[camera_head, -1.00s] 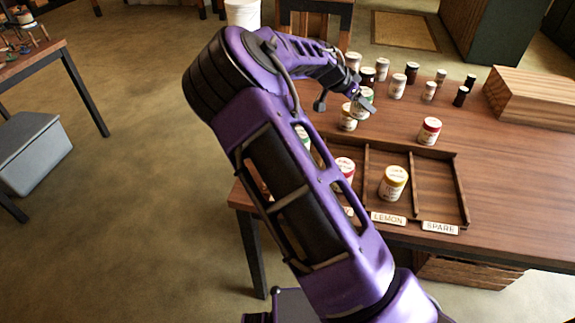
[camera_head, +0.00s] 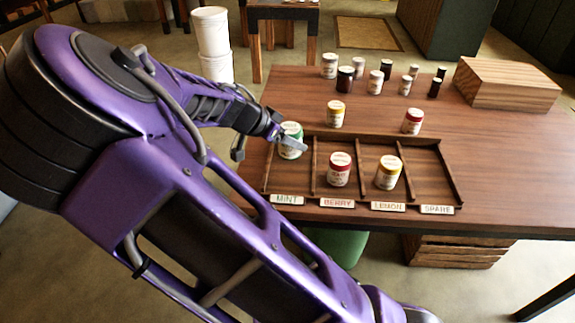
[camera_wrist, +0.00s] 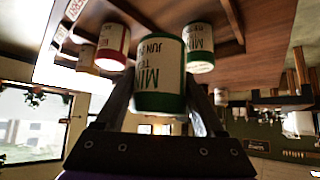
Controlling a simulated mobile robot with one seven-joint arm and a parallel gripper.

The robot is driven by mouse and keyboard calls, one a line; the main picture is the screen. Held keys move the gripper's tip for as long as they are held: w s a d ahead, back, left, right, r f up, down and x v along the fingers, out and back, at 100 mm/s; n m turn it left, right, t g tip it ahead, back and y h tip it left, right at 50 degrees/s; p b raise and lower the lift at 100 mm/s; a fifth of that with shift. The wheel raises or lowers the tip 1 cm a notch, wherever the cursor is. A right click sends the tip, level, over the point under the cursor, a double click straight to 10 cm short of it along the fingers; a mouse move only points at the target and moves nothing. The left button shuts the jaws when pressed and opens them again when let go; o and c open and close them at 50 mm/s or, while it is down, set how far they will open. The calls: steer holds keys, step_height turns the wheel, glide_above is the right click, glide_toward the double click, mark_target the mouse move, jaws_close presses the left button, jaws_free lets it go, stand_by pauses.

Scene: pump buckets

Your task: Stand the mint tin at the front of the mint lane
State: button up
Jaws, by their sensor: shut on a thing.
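My gripper (camera_head: 288,142) is at the back of the mint lane, above the rack (camera_head: 442,165). In the wrist view, which is upside down, its fingers are shut on a mint tin (camera_wrist: 160,72), white with a green lid and band. A second mint tin (camera_wrist: 199,47) stands beyond it. A berry tin (camera_wrist: 112,46) also shows there. The mint label (camera_head: 287,200) marks the leftmost lane, whose front is bare.
A red berry tin (camera_head: 340,169) and a yellow lemon tin (camera_head: 388,172) stand in neighbouring lanes. The spare lane is empty. Several jars and a wooden box (camera_head: 507,83) are farther back.

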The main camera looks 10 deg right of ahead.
step_height(320, 180, down, 8)
steer(key=shift+f+b, duration=0.25)
steer(key=shift+b, duration=0.45)
steer(key=shift+f, duration=0.2)
steer(key=o, duration=1.5)
steer(key=shift+r, duration=0.25)
steer(key=p+v, duration=0.2)
steer(key=v, duration=1)
